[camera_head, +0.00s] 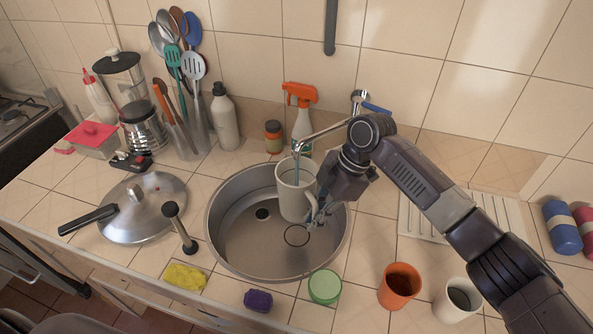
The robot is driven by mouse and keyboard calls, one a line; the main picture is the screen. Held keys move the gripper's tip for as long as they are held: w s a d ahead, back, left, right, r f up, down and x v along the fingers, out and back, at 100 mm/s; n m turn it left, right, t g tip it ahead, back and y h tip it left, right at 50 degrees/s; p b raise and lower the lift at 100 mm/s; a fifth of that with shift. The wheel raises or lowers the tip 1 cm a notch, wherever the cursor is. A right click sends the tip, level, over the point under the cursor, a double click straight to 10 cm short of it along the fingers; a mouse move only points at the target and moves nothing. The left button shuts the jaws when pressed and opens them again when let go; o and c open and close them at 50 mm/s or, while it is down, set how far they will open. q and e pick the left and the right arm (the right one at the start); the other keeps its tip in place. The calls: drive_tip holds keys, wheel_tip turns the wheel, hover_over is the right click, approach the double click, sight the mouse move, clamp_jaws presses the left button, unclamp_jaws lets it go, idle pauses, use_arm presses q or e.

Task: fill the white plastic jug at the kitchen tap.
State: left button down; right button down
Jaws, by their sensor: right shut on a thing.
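The white plastic jug (292,199) is upright over the round metal sink (225,245), with its open mouth below the tap spout (318,135). A thin bluish streak, which looks like running water, runs from the spout end into the jug. The tap's blue lever (376,109) shows behind my right wrist. My right gripper (318,212) is shut on the jug's handle, at the jug's right side. The fingers partly hide the handle, and the water level inside is not clear. My left gripper is out of view.
An orange-topped spray bottle (302,122) and a small jar (273,136) stand behind the sink. A pan lid (143,215) lies left. A green round item (324,287), orange cup (399,286) and white cup (458,301) stand in front and right. A white drainer (490,213) lies right.

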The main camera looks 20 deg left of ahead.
drive_tip(key=s+a+p, duration=0.1)
drive_tip(key=s+p, duration=0.5)
drive_tip(key=s, duration=0.2)
drive_tip(key=shift+a, duration=0.2)
drive_tip(key=shift+r, duration=0.1)
drive_tip(key=s+p, duration=0.1)
drive_tip(key=s+r+p, duration=0.1)
drive_tip(key=p, duration=0.1)
drive_tip(key=s+r+p, duration=0.1)
drive_tip(key=s, duration=0.1)
drive_tip(key=shift+s+a+r+p, duration=0.1)
drive_tip(key=shift+a+p, duration=0.2)
drive_tip(key=shift+p, duration=0.05)
drive_tip(key=shift+s+a+r, duration=0.1)
drive_tip(key=shift+s+r, duration=0.1)
drive_tip(key=shift+s, duration=0.4)
drive_tip(key=shift+s+a+r, duration=0.1)
drive_tip(key=shift+s+r, duration=0.1)
drive_tip(key=shift+s, duration=0.4)
